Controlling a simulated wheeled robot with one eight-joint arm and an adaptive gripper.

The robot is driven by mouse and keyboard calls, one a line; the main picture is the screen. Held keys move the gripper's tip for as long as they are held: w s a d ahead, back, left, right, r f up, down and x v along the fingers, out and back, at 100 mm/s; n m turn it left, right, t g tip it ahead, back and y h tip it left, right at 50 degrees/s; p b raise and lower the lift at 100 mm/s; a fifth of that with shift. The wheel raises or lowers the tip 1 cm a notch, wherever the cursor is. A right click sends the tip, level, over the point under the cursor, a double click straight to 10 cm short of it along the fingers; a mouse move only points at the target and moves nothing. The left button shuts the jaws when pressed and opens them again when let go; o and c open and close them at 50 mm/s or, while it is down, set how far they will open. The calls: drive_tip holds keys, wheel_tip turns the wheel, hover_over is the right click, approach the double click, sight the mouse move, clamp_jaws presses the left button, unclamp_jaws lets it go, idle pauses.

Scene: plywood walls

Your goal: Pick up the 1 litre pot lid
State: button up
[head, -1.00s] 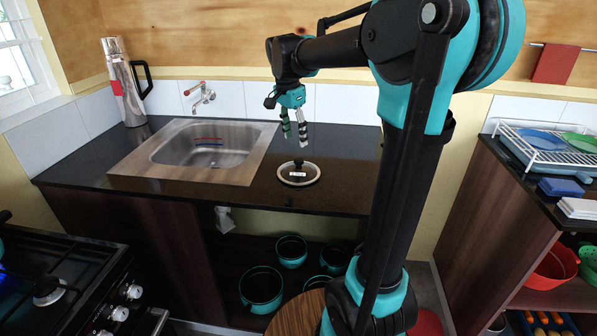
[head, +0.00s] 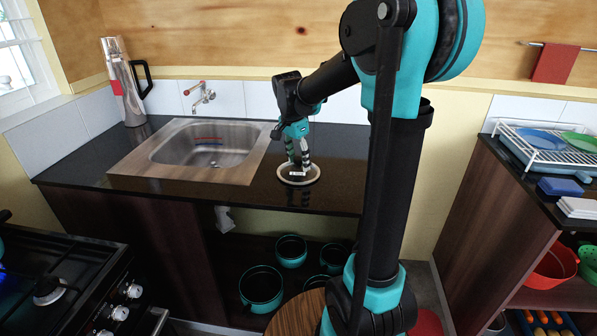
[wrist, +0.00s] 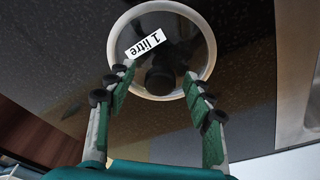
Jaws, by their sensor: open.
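The pot lid (head: 299,181) lies on the dark countertop just right of the sink. It is round, with a pale rim and a dark knob. In the wrist view the lid (wrist: 205,35) bears a white "1 litre" label (wrist: 145,43), and its dark knob (wrist: 160,80) lies between and just beyond the fingertips. My gripper (head: 298,168) is directly above the lid, pointing down, with its fingers apart. In the wrist view my gripper (wrist: 158,75) is open and its fingertips overlap the lid's near rim. Whether the fingers touch the lid cannot be told.
A steel sink (head: 205,150) is set into the counter on the left, with a wall tap (head: 203,97) behind it. A flask (head: 124,85) stands in the back left corner. Several teal pots (head: 262,288) sit on the shelf below. The counter (head: 345,160) around the lid is clear.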

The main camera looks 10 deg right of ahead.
clamp_jaws()
drive_tip(key=shift+r, duration=0.1)
idle(0.3)
